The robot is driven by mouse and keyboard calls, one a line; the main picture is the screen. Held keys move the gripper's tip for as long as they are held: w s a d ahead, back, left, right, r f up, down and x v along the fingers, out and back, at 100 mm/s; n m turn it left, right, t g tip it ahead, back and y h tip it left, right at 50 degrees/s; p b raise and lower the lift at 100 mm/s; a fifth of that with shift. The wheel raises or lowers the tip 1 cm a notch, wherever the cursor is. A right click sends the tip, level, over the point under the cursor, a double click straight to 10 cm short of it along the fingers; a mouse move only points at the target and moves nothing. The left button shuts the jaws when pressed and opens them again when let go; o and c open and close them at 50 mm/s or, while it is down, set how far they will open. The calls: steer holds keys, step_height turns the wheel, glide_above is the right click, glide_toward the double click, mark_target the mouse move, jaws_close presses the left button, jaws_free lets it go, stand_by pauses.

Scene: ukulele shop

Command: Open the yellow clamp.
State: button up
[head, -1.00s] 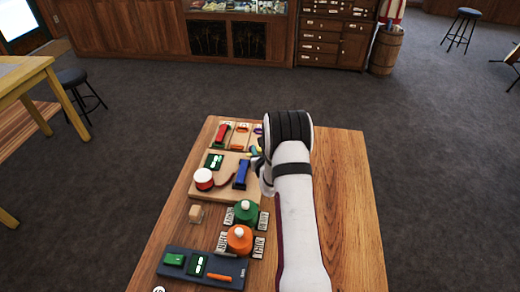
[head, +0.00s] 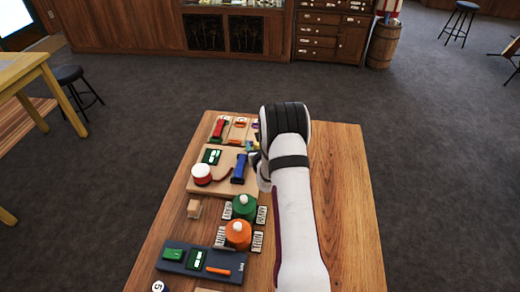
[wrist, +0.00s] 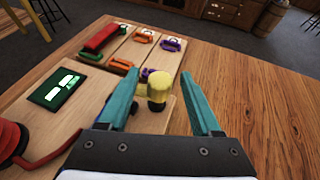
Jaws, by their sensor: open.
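The yellow clamp shows in the wrist view as a rounded yellow knob (wrist: 158,88) standing on the wooden board. In the head view only a small patch of yellow shows beside my gripper, and my arm hides much of that area. My gripper (wrist: 159,76) is open, with one teal finger on each side of the yellow knob in the picture. I cannot tell how far the fingertips are from it or whether they touch. In the head view my gripper (head: 256,160) is partly hidden by my wrist.
A board (head: 192,184) carries a blue upright piece (head: 239,168), a red-and-white round part (head: 202,174) and a green display (head: 211,157). A red clamp (head: 219,129) lies behind. The table's right side (head: 345,200) is clear.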

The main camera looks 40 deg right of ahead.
steer(key=v, duration=1.5)
steer(key=shift+s, duration=0.1)
steer(key=d+f+t, duration=0.1)
steer(key=w+d+f+n+t+y, duration=0.1)
steer(key=f, duration=0.1)
steer(key=w+d+f+n+t, duration=0.1)
steer(key=d, duration=0.1)
steer(key=shift+f+t+y, duration=0.15)
steer(key=shift+t+y, duration=0.15)
steer(key=shift+y, duration=0.1)
steer(key=shift+s+d+f+n+t+y, duration=0.2)
steer(key=shift+s+f+n+t+y, duration=0.15)
steer(key=shift+f+t, duration=0.25)
steer(key=shift+s+d+f+n+t+y, duration=0.25)
steer(key=shift+s+f+t+y, duration=0.1)
steer(key=shift+f+t, duration=0.2)
steer(key=shift+w+f, duration=0.1)
steer(key=shift+w, duration=0.1)
steer(key=w, duration=0.5)
steer(key=w+d, duration=0.1)
steer(key=w, duration=0.4)
steer(key=w+d, duration=0.1)
steer(key=w, duration=0.4)
steer(key=shift+d, duration=0.2)
jaws_close()
